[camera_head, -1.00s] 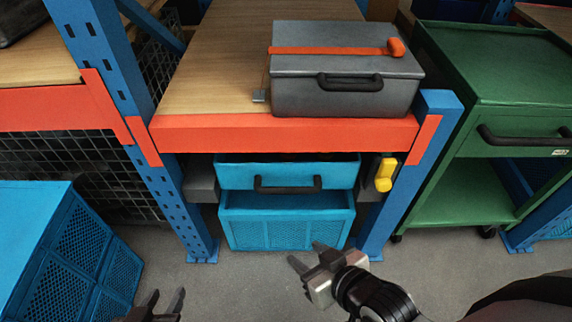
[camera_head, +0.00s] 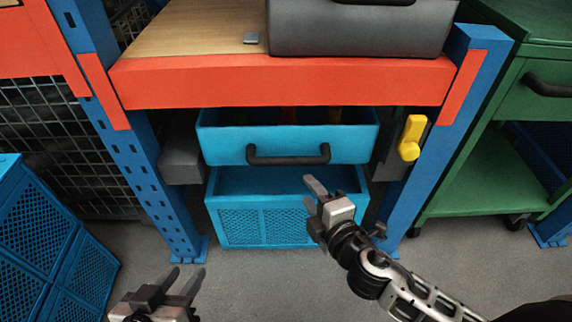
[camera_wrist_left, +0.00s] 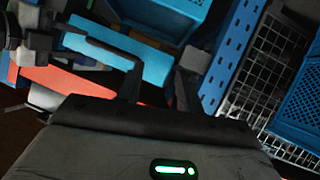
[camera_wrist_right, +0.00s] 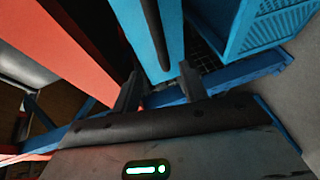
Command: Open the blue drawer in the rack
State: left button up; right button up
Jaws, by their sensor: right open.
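The blue drawer (camera_head: 222,147) sits in the rack under the orange beam, with a black bar handle (camera_head: 288,158) across its front. A strip of its inside shows above the front; I cannot tell how far out it stands. My right gripper (camera_head: 313,192) is open and empty, below and right of the handle in the head view. The drawer front also shows in the right wrist view (camera_wrist_right: 138,30), beyond the fingers. My left gripper (camera_head: 183,279) is open and empty, low and left of the drawer. The drawer front shows in the left wrist view (camera_wrist_left: 98,47).
A blue crate (camera_head: 265,225) stands on the floor below the drawer. Blue rack posts (camera_head: 400,200) flank it, with a yellow-handled device (camera_head: 411,138) at right. A grey case (camera_head: 355,35) lies on the top. A green cart (camera_head: 470,170) stands right, another blue crate (camera_head: 50,240) left.

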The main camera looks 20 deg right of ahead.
aim_at(287, 164)
jog(key=b+x, duration=0.1)
jog(key=x, duration=1.2)
jog(key=shift+b, duration=0.4)
grip_shut()
